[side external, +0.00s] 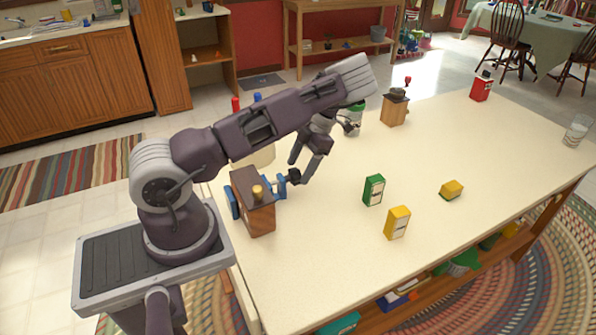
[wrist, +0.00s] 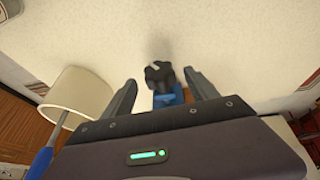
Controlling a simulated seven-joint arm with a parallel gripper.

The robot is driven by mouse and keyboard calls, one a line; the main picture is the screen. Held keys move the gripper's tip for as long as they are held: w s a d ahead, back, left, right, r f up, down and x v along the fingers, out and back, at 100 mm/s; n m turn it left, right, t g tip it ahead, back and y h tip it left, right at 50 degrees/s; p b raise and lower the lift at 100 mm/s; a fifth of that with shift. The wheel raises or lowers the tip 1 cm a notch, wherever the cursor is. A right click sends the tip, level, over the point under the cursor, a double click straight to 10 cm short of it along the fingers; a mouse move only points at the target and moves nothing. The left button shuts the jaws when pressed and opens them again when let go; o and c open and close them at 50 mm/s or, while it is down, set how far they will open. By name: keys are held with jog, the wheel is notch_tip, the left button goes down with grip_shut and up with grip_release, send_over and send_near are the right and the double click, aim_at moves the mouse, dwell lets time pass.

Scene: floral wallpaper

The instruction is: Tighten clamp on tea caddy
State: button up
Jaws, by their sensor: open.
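A cream crock (wrist: 78,95) with utensils stands close by, partly hidden behind my arm. Green (side external: 374,190) and yellow (side external: 397,222) boxes and a yellow-green block (side external: 451,190) lie to the right. A coffee grinder (side external: 395,108) and red tin (side external: 481,88) stand farther back.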

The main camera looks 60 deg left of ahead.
jog(key=shift+x, duration=0.9)
jog(key=shift+c, duration=0.5)
jog(key=c, duration=1.3)
jog(key=shift+a, duration=0.1)
jog(key=h, duration=0.3)
jog(key=shift+a+m+h, duration=0.4)
jog(key=h, duration=0.2)
jog(key=m+h, duration=0.1)
jog(key=h, duration=0.1)
jog(key=shift+a+f, duration=0.2)
jog(key=shift+h, duration=0.5)
